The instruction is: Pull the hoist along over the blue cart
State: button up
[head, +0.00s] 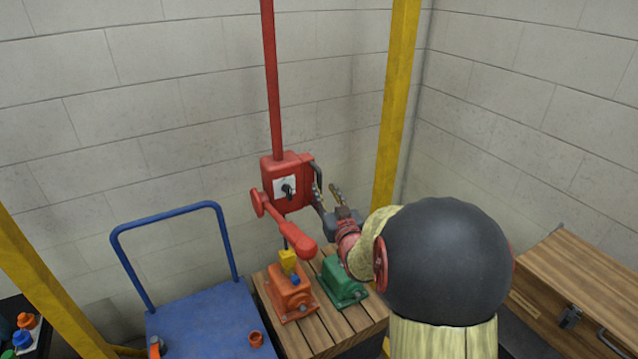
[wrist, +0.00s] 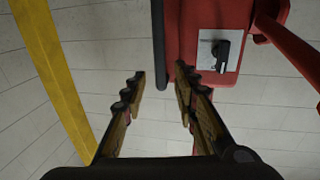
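The hoist (head: 285,180) is a red box with a dial on a red vertical bar, with a red lever and a dark side handle (head: 318,178). My gripper (head: 328,192) is just right of the hoist, fingers apart. In the wrist view, my gripper (wrist: 160,78) is open and empty; the dark handle (wrist: 158,40) reaches down between the fingertips in the picture, and contact cannot be told. The blue cart (head: 205,325) stands at the lower left, left of the hoist. An orange motor (head: 290,297) with a yellow block on top is below the hoist; whether it is attached is unclear.
A green motor (head: 342,280) sits beside the orange one on a slatted wooden stand (head: 325,335). Yellow posts (head: 395,100) rise right and left. A wooden chest (head: 585,285) is at the right.

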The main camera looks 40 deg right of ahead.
aim_at(320, 183)
jog(key=b+x, duration=0.1)
jog(key=x, duration=0.5)
jog(key=shift+w+d, duration=0.1)
jog(key=shift+w, duration=0.1)
jog(key=shift+c, duration=1)
grip_shut()
